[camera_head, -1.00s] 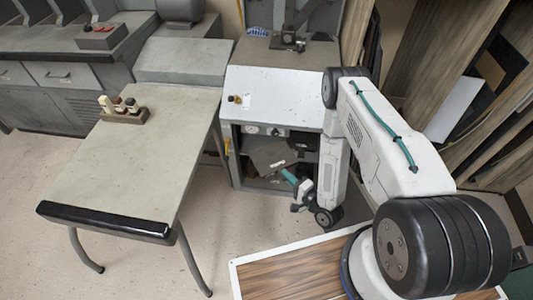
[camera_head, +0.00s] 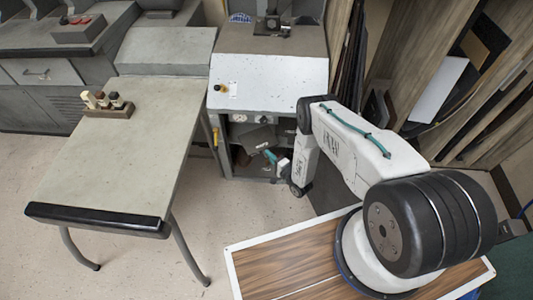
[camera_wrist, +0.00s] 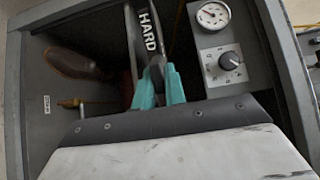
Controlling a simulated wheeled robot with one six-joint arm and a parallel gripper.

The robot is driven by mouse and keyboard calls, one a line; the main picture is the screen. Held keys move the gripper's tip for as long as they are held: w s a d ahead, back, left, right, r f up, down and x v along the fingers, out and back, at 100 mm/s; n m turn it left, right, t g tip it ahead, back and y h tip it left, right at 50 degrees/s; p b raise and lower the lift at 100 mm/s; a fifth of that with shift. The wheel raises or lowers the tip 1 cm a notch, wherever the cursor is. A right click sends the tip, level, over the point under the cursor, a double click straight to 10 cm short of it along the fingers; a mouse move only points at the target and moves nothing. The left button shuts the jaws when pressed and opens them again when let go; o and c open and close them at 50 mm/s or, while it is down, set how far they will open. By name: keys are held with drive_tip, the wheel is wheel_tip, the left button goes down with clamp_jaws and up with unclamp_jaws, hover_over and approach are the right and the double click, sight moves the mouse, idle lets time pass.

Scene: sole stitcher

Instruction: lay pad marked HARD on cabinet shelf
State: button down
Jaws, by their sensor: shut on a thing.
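The pad marked HARD (camera_wrist: 150,32) is a dark, thin piece with white lettering, seen nearly edge-on in the wrist view. My gripper (camera_wrist: 159,88) has its teal fingers shut on the pad's near end. In the head view my gripper (camera_head: 271,157) reaches into the open front of the grey cabinet (camera_head: 217,150). A dark flat piece (camera_head: 257,138) with a small pale mark, apparently the pad, is in front of my fingers there. I cannot tell whether it touches a shelf. Much of the cabinet's inside is dark or hidden by my arm.
In the wrist view a gauge (camera_wrist: 212,15) and a knob (camera_wrist: 229,61) are on a panel right of my fingers. A blurred brown object (camera_wrist: 76,63) and a brass-coloured rod (camera_wrist: 72,102) are to the left. A grey table (camera_head: 130,155) stands left of the cabinet.

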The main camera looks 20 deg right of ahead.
sight(267, 148)
drive_tip(key=w, duration=0.4)
drive_tip(key=shift+w+f, duration=0.1)
drive_tip(key=shift+f, duration=0.05)
drive_tip(key=shift+w+f, duration=0.2)
drive_tip(key=shift+w, duration=0.1)
wheel_tip(267, 148, down, 3)
drive_tip(key=shift+f, duration=0.1)
drive_tip(key=c, duration=1.5)
unclamp_jaws()
drive_tip(key=shift+s, duration=0.1)
drive_tip(key=shift+o, duration=0.2)
drive_tip(key=v, duration=1.2)
